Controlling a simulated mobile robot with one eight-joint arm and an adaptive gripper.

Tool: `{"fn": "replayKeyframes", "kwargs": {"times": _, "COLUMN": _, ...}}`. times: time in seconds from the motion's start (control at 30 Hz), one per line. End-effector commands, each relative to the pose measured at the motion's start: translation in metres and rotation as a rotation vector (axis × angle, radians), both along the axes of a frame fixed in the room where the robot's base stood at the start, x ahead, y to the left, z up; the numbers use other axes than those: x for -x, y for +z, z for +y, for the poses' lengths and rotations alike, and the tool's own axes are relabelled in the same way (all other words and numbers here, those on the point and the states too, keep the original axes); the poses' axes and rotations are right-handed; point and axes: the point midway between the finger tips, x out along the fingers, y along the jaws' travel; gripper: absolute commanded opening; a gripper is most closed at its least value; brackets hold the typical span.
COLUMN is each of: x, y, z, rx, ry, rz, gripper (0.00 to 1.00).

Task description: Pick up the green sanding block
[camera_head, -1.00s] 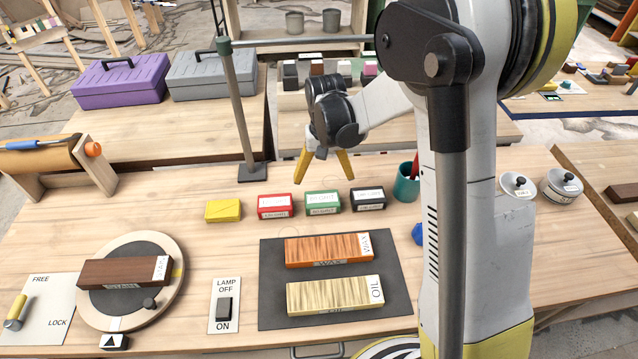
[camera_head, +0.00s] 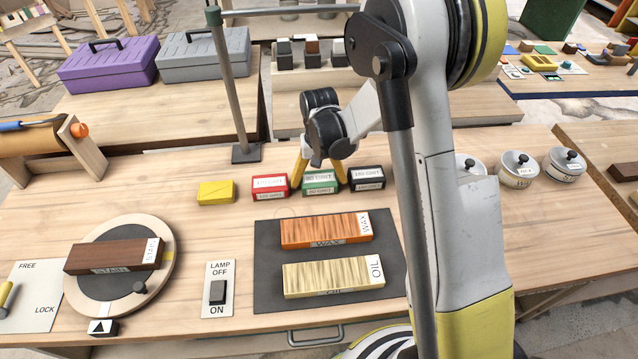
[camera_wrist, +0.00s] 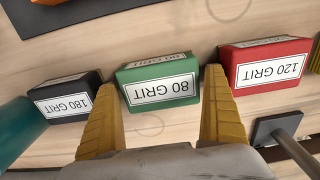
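The green sanding block (camera_head: 320,183), labelled 80 GRIT, stands on the workbench between the red block (camera_head: 270,187) and the black block (camera_head: 367,178). My gripper (camera_head: 322,176) is low behind the green block, with its yellow fingers spread. In the wrist view the green block (camera_wrist: 160,82) lies at and just beyond the open fingertips (camera_wrist: 160,92), with one finger on each side. A gap shows between each finger and the block. The red block (camera_wrist: 265,66) is close outside the right finger, and the black block (camera_wrist: 66,96) close outside the left finger.
A yellow block (camera_head: 217,192) sits left of the red one. A dark mat (camera_head: 262,262) with WAX and OIL boards lies in front. A metal post base (camera_head: 246,153) stands behind left. Lidded pots (camera_head: 516,169) stand at right.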

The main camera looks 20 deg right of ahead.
Motion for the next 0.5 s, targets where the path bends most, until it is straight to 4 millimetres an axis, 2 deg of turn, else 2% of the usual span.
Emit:
{"fn": "replayKeyframes", "kwargs": {"times": 0.03, "x": 0.0, "y": 0.0003, "z": 0.0, "rx": 0.0, "ry": 0.0, "rz": 0.0, "gripper": 0.85}}
{"fn": "replayKeyframes", "kwargs": {"times": 0.13, "x": 0.0, "y": 0.0004, "z": 0.0, "rx": 0.0, "ry": 0.0, "rz": 0.0, "gripper": 0.54}}
{"fn": "replayKeyframes", "kwargs": {"times": 0.17, "x": 0.0, "y": 0.0004, "z": 0.0, "rx": 0.0, "ry": 0.0, "rz": 0.0, "gripper": 0.52}}
{"fn": "replayKeyframes", "kwargs": {"times": 0.5, "x": -0.0001, "y": 0.002, "z": 0.0, "rx": 0.0, "ry": 0.0, "rz": 0.0, "gripper": 0.52}}
